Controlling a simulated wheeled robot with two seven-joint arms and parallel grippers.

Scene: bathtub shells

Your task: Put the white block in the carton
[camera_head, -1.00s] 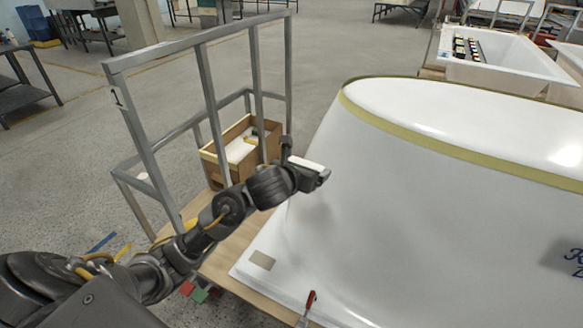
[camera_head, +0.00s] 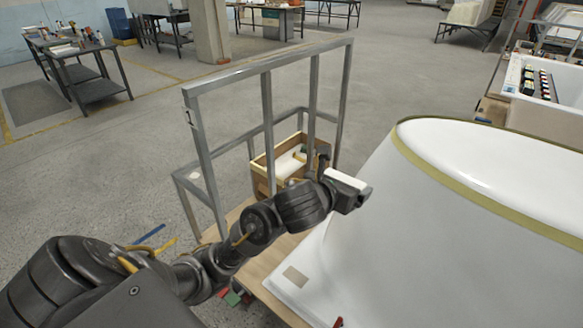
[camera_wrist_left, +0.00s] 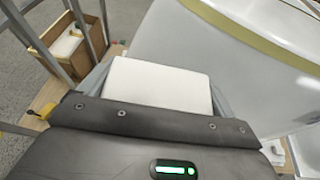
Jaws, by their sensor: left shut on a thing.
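My left gripper (camera_head: 357,191) is shut on the white block (camera_head: 345,179) and holds it in the air beside the bathtub shell. The block fills the space between the fingers in the left wrist view (camera_wrist_left: 158,84). The carton (camera_head: 262,171), a brown open box with white and dark things in it, stands on the wooden board behind the metal rails, to the left of the gripper. It also shows at the upper left of the left wrist view (camera_wrist_left: 41,50). My right gripper is not in view.
A grey metal rail frame (camera_head: 268,110) stands between my left arm and part of the carton. The large white bathtub shell (camera_head: 440,230) with a yellow band fills the right. The wooden board (camera_head: 262,262) lies below. Open floor is beyond the frame.

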